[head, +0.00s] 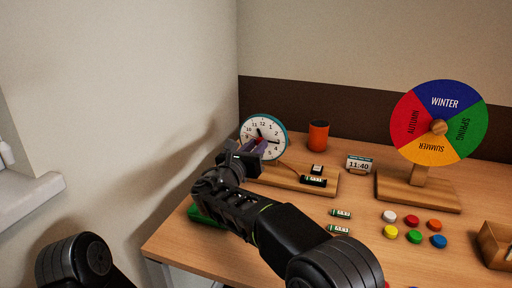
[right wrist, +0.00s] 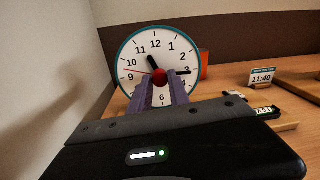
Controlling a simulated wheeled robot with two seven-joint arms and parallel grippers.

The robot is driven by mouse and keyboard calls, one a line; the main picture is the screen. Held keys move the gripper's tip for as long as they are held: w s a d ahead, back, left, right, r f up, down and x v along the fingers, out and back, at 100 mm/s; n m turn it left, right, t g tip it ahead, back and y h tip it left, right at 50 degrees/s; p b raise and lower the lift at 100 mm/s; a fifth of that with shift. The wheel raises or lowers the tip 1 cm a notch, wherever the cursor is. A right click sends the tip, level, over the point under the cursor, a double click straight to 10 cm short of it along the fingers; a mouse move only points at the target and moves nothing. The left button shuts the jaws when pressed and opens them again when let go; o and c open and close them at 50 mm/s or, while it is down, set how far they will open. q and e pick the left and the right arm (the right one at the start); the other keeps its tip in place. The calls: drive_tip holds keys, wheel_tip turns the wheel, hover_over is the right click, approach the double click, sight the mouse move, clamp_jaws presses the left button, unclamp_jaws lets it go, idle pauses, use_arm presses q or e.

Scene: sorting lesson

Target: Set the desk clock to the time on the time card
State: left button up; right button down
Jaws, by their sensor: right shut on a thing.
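The desk clock (head: 276,146) has a white face and a teal rim and stands on a wooden base (head: 320,190) at the back left of the desk. In the right wrist view the clock (right wrist: 133,60) has a thick hand pointing near 11 and another pointing near 3; a thin red hand points near 9. My right gripper (right wrist: 161,88) is in front of the face, its purple fingers shut on the red centre knob (right wrist: 159,76). The time card (head: 359,165) reads 11:40, also in the right wrist view (right wrist: 262,78). My left gripper is out of view.
A season wheel (head: 440,100) on a wooden stand is at the right. An orange cup (head: 318,136) stands behind the clock base. Batteries (head: 340,213) and several coloured buttons (head: 414,237) lie in front. A wooden box (head: 494,245) is at the right edge.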

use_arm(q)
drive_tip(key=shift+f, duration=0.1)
